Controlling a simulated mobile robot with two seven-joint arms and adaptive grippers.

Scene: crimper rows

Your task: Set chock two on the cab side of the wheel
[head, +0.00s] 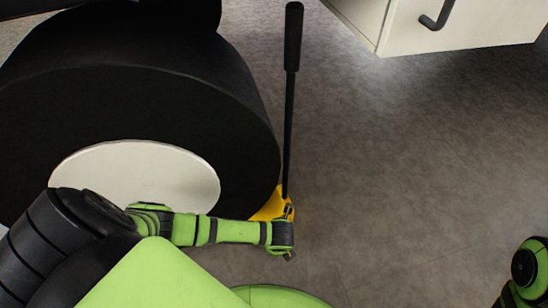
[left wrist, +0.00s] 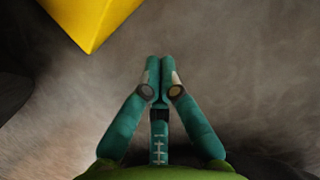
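A yellow chock (head: 270,206) sits on the floor at the right foot of the big black wheel (head: 215,85), apparently against its tread. A long black handle (head: 289,130) rises almost upright from the chock. My left gripper (head: 289,255) is just in front of the chock and partly hides it, low over the floor. In the left wrist view the fingers (left wrist: 160,63) are together with nothing between them. The chock's yellow corner (left wrist: 92,25) shows at top left there, apart from the fingers. My right gripper is outside the view; only part of that arm shows at lower right.
The wheel has a pale round hub (head: 140,175), partly behind my left arm. A pale cabinet (head: 455,25) with a dark handle stands at the top right. The grey floor (head: 410,160) between wheel and cabinet is clear.

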